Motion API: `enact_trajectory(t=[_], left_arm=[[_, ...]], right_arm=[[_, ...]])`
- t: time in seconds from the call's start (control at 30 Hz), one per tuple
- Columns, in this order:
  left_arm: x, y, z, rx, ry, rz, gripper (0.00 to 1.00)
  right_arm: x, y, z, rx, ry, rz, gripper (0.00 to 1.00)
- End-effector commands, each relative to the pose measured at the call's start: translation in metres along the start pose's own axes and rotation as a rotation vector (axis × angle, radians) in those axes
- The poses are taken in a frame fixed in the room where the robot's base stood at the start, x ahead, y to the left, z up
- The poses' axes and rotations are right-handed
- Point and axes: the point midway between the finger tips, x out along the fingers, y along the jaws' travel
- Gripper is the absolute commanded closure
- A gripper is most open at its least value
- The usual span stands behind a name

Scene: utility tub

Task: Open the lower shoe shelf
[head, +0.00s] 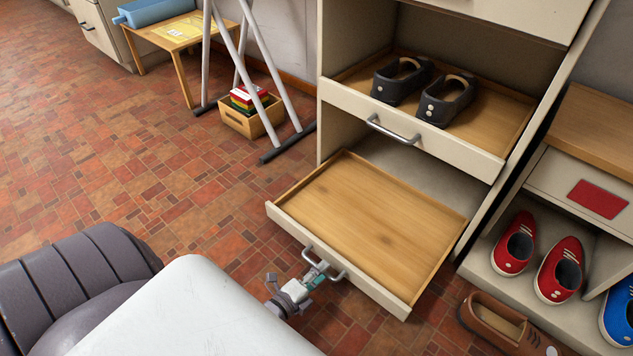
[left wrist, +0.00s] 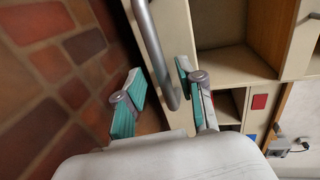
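The lower shoe shelf (head: 372,226) is a wooden-floored drawer with a cream front. It is pulled well out of the cabinet and is empty. Its grey bar handle (head: 325,264) is on the front; the handle also shows in the left wrist view (left wrist: 156,45). My left gripper (head: 316,270) is at this handle. In the left wrist view its teal-padded fingers (left wrist: 160,88) stand apart, with the handle bar between them, nearer the right finger. I see a gap on the left side. My right gripper is not in view.
The upper shelf (head: 492,163), partly out, holds dark shoes (head: 449,100). Red shoes (head: 558,270) sit in the unit at right, and a brown shoe (head: 505,325) lies by it. A crate (head: 252,118) and rack legs stand left. The tiled floor at left is clear.

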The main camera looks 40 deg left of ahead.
Motion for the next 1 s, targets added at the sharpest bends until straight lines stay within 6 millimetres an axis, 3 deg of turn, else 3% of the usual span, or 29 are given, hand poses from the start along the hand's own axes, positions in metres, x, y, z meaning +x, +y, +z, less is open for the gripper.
enact_trajectory(t=[0.17, 0.6, 0.8, 1.0], left_arm=[[-0.017, 0.001, 0.0, -0.002, 0.0, 0.002, 0.62], [-0.103, 0.001, 0.0, 0.0, -0.001, 0.004, 0.62], [-0.119, 0.001, 0.0, 0.0, 0.0, 0.003, 0.62], [-0.12, 0.001, 0.0, 0.0, 0.0, 0.002, 0.62]], right_arm=[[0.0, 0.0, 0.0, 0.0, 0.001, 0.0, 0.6], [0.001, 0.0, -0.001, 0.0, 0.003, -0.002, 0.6], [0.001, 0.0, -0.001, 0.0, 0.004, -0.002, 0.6], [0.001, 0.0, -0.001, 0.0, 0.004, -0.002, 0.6]])
